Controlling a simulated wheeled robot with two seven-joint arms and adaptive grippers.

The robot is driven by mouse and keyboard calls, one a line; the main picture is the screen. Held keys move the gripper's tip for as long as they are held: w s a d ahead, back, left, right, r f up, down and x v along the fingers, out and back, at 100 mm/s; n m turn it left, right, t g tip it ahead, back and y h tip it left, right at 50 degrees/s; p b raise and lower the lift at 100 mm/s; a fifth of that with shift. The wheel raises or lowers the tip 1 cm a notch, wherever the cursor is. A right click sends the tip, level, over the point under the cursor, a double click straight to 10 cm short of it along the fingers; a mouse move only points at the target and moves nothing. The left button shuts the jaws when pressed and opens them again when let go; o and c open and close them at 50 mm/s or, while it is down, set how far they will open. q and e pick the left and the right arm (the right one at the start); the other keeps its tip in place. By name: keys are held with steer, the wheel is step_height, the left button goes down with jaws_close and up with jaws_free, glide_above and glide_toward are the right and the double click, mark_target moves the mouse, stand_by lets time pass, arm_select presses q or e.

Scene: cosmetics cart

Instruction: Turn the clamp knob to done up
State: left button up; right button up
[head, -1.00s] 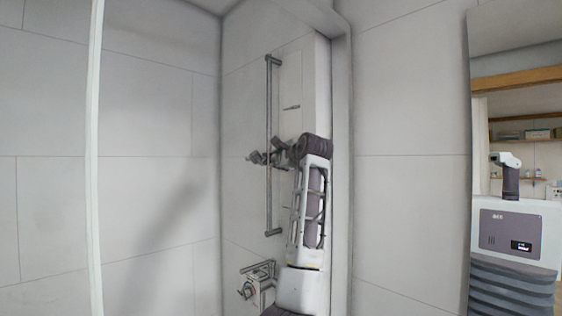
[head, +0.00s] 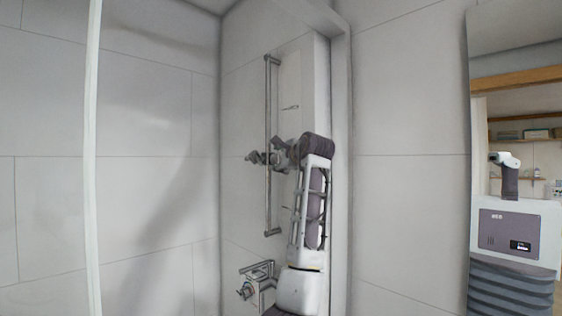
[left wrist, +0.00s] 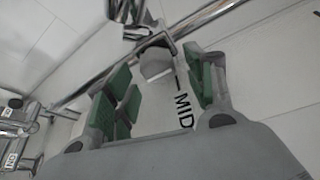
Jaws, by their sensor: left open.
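The clamp on the vertical chrome rail (head: 268,95) shows in the head view as a small dark bracket (head: 253,157) at about mid-rail. In the left wrist view a grey block-like knob (left wrist: 155,63) sits by the slanting rail (left wrist: 95,80), beside a chrome holder (left wrist: 137,25). My left gripper (left wrist: 160,75) is open, with green pads on both sides of the knob. I cannot tell whether the pads touch it. In the head view the left gripper (head: 280,155) is at the clamp and hides most of it. My right gripper is out of view.
A "MID" label (left wrist: 182,110) is on the wall panel beside the rail. A chrome valve (head: 258,282) is on the wall below. Tiled walls enclose the narrow corner. A mirror at the right (head: 515,120) reflects my body.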

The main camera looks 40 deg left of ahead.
arm_select(q)
steer(key=v, duration=1.1)
steer(key=shift+d, duration=0.2)
stand_by(0.4)
